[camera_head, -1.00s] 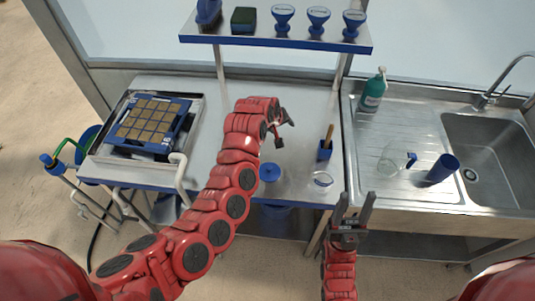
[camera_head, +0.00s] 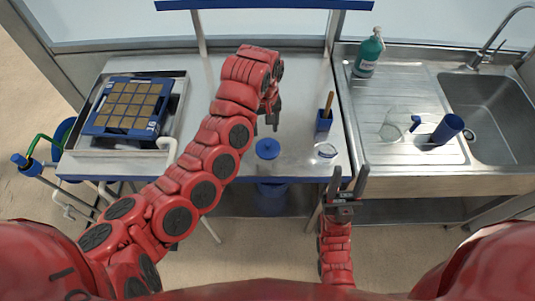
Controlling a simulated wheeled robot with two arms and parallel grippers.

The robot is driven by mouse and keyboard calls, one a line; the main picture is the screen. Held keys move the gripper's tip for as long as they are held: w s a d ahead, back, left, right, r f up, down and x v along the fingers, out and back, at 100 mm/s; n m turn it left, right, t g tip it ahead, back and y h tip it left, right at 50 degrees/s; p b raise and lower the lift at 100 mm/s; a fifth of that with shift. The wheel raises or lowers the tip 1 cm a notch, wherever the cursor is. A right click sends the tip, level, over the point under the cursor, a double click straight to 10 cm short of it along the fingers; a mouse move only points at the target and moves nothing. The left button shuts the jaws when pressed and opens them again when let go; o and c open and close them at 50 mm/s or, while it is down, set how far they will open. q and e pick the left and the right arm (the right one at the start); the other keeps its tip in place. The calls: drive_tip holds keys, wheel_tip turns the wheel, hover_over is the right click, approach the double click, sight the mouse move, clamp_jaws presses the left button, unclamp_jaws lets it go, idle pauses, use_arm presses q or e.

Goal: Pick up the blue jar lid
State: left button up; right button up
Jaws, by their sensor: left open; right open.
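The blue jar lid (camera_head: 267,147) is a round disc with a small raised knob, on the metal table near its front edge. A jar may be under it; I cannot tell. My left gripper (camera_head: 267,124) is over the table just behind the lid, pointing down, apart from it and empty. Its fingers are partly hidden by the wrist. My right gripper (camera_head: 347,178) is open and empty in front of the table's front right corner, fingers pointing toward the table.
A clear round dish (camera_head: 326,150) and a blue holder with a wooden-handled tool (camera_head: 324,121) stand right of the lid. A seed tray (camera_head: 100,122) lies at left.

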sight(268, 144)
use_arm(q)
wheel_tip(268, 144, down, 3)
drive_tip(key=shift+s+d+r+p, duration=0.1)
drive_tip(key=shift+p, duration=0.65)
drive_tip(key=f+p, duration=0.1)
drive_tip(key=f, duration=0.2)
drive_tip(key=f+p, duration=0.1)
drive_tip(key=shift+d+f+p, duration=0.2)
drive_tip(key=shift+d+p, duration=0.1)
drive_tip(key=shift+d, duration=0.05)
drive_tip(key=shift+f, duration=0.5)
drive_tip(key=shift+w, duration=0.2)
clamp_jaws()
